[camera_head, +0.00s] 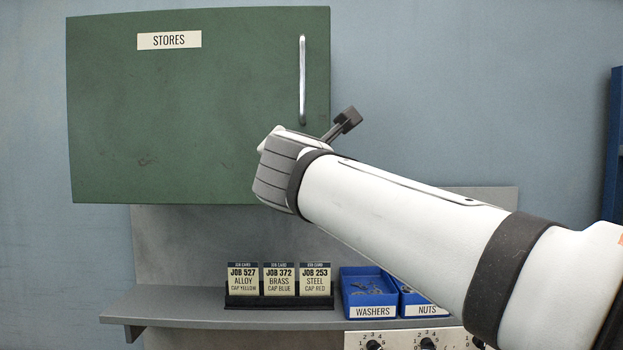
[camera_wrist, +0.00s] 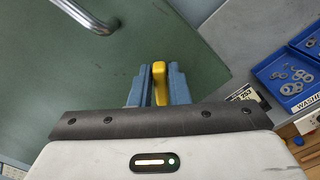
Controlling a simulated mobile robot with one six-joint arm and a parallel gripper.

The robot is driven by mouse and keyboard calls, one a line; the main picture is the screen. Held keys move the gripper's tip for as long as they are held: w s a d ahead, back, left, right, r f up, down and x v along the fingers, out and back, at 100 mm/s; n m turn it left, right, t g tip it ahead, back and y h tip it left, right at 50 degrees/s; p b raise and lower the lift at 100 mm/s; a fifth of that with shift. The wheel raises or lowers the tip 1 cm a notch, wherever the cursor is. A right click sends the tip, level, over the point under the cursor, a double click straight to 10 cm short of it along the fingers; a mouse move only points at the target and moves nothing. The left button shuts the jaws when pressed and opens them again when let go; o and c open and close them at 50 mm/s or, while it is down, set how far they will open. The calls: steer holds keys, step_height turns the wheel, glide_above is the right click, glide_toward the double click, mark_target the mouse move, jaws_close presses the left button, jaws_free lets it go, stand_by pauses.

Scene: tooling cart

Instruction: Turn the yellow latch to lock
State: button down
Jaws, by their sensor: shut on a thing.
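The yellow latch (camera_wrist: 159,84) shows in the wrist view, between the two blue fingers of my gripper (camera_wrist: 158,90). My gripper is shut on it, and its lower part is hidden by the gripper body. The latch lies against the green door of the STORES cabinet (camera_wrist: 120,50), near the door's lower right edge. In the head view my arm hides the latch and the fingers. The green cabinet door (camera_head: 190,110) looks closed there, with a silver handle (camera_head: 302,80) on its right side. The handle also shows in the wrist view (camera_wrist: 88,16).
Below the cabinet is a grey shelf (camera_head: 190,309) with a rack of job cards (camera_head: 279,285). Blue bins for washers (camera_head: 372,312) and nuts (camera_head: 425,311) stand beside it. A panel with numbered dials (camera_head: 405,340) is under the bins. Bare wall lies right of the cabinet.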

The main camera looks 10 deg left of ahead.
steer(key=shift+d+f+m+b, duration=0.1)
steer(key=shift+f+m+b, duration=0.1)
steer(key=shift+m+b, duration=1.2)
steer(key=shift+d+f+m+b, duration=0.15)
steer(key=shift+m+b, duration=0.95)
steer(key=shift+m, duration=0.65)
steer(key=shift+a+f+m+b, duration=0.1)
steer(key=shift+f+m+b, duration=0.1)
steer(key=shift+m+b, duration=1.2)
steer(key=shift+m, duration=0.35)
steer(key=c, duration=1.4)
jaws_free()
steer(key=shift+w, duration=0.1)
steer(key=shift+c, duration=0.2)
steer(key=shift+r, duration=0.1)
steer(key=shift+d, duration=0.1)
steer(key=b+v, duration=0.1)
steer(key=v, duration=0.7)
steer(key=shift+b, duration=0.35)
